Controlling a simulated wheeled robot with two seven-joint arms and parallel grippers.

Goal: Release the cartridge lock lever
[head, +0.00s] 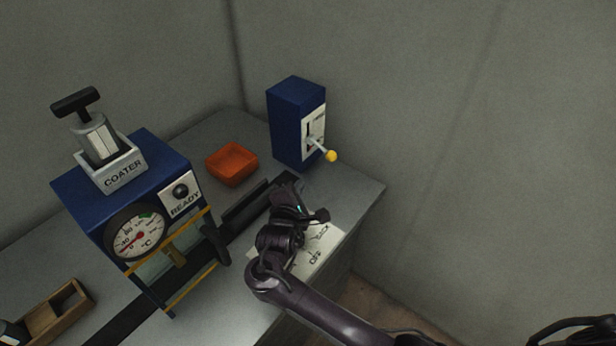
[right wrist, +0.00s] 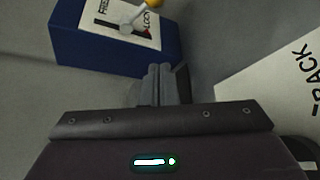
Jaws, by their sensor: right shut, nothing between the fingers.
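A lever (head: 322,149) with a yellow ball knob (head: 331,156) sticks out from the slotted white plate on a blue box (head: 292,125) at the back of the bench. In the right wrist view the lever (right wrist: 131,18) shows at the top edge, with partly legible FREE and LOCK lettering on its plate (right wrist: 110,15). My right gripper (head: 293,187) is shut and empty, in front of and below the box, apart from the lever. Its closed fingers (right wrist: 160,80) point toward the box. My left gripper is not in view.
A blue coater (head: 75,205) with a dial gauge (head: 138,235) and a black T-handle (head: 75,101) stands on the left. An orange tray (head: 232,160) lies between coater and box. A white labelled plate (head: 325,240) lies under my right arm. A wooden box (head: 62,308) is front left.

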